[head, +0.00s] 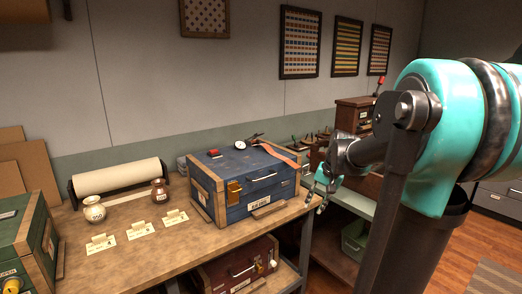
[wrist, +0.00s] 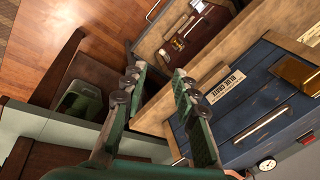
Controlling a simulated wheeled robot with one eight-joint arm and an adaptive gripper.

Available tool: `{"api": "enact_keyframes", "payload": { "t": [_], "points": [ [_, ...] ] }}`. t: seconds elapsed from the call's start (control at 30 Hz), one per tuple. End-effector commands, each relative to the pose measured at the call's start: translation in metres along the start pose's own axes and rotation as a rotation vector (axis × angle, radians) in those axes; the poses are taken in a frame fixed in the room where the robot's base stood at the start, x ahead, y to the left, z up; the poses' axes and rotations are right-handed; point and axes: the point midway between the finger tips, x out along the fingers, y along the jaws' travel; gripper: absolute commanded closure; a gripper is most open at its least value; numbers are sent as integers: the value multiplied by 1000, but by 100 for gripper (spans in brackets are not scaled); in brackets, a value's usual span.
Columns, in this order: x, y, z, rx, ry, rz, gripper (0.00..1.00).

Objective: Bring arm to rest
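My gripper (head: 322,186) hangs in the air just right of the blue crate in the head view. In the wrist view my gripper (wrist: 153,83) shows two green fingers with dark joints, spread apart with nothing between them. It is open and empty. My teal and dark arm reaches in from the right side of the head view. The blue crate (head: 262,190), with wooden edges and a brass latch, stands shut on the workbench (head: 150,250). The blue crate also shows at the right of the wrist view (wrist: 245,95).
A red crate (head: 238,272) sits on the shelf below. A green crate (head: 22,240) stands at the left. Two small jars (head: 94,209), label cards (head: 140,229) and a paper roll (head: 118,178) lie on the bench. A green bin (head: 354,240) stands low at the right. Wooden floor (head: 440,250) is open there.

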Motion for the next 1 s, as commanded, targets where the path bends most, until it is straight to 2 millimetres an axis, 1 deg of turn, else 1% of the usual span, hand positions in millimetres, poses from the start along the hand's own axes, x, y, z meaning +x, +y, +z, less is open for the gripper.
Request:
{"api": "enact_keyframes", "payload": {
  "t": [0.03,0.07,0.1,0.17,0.2,0.3,0.4,0.5,0.57,1.0],
  "points": [
    [16,11,29,-56,25,22,71],
    [24,19,44,-93,42,38,71],
    [35,29,63,-140,66,57,71],
    [51,45,91,-208,97,85,71],
    [60,55,109,-251,116,103,71],
    [78,78,144,-342,158,140,71],
    [90,94,168,-406,185,167,71],
    [96,103,180,-438,199,181,71],
    [98,105,183,-448,203,185,71],
    [98,105,183,-448,203,185,71]
  ]
}}
